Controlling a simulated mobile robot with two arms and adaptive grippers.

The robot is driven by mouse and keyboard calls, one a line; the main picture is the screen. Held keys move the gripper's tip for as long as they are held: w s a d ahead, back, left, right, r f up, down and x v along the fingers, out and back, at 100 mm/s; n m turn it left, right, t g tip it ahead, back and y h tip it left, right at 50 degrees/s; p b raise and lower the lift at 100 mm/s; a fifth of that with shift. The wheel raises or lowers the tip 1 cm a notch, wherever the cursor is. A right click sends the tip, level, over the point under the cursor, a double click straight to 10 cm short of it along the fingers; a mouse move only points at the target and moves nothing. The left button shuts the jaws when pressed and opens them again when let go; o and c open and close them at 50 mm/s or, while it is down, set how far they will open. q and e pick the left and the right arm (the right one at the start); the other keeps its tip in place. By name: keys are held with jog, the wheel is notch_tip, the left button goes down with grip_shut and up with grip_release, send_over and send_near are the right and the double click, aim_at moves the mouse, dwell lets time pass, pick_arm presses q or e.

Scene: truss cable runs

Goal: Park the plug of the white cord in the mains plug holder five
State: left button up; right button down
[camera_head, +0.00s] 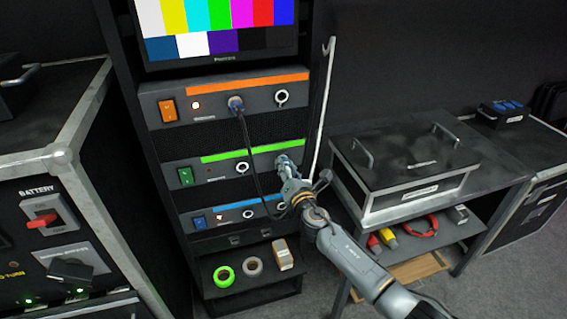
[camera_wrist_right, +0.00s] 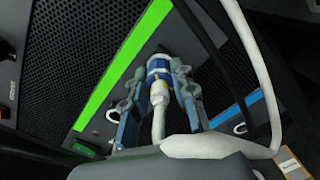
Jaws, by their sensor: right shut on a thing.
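The white cord's plug (camera_wrist_right: 159,68), blue with a pale boot, is held in my right gripper (camera_head: 286,170). The wrist view shows both fingers of this gripper (camera_wrist_right: 156,92) around the plug. The plug points at the green-striped unit (camera_head: 222,168), at the right end of its front. Whether it is seated in an outlet there or just short of it, I cannot tell. The white cord (camera_head: 323,115) rises beside the rack and loops past the gripper in the wrist view (camera_wrist_right: 252,62). No label lets me pick out mains plug holder five. My left gripper is not in view.
A dark cord (camera_head: 250,150) hangs from a plug in the orange-striped unit (camera_head: 222,100), passing close to the gripper. The blue-striped unit (camera_head: 205,222) lies below. A shelf (camera_head: 240,298) holds tape rolls. A black case (camera_head: 405,165) stands on a bench at right.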

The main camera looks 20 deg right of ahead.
jog(key=shift+s+d+p, duration=0.1)
jog(key=shift+s+p, duration=0.6)
jog(key=shift+s, duration=1.6)
jog(key=shift+f, duration=0.1)
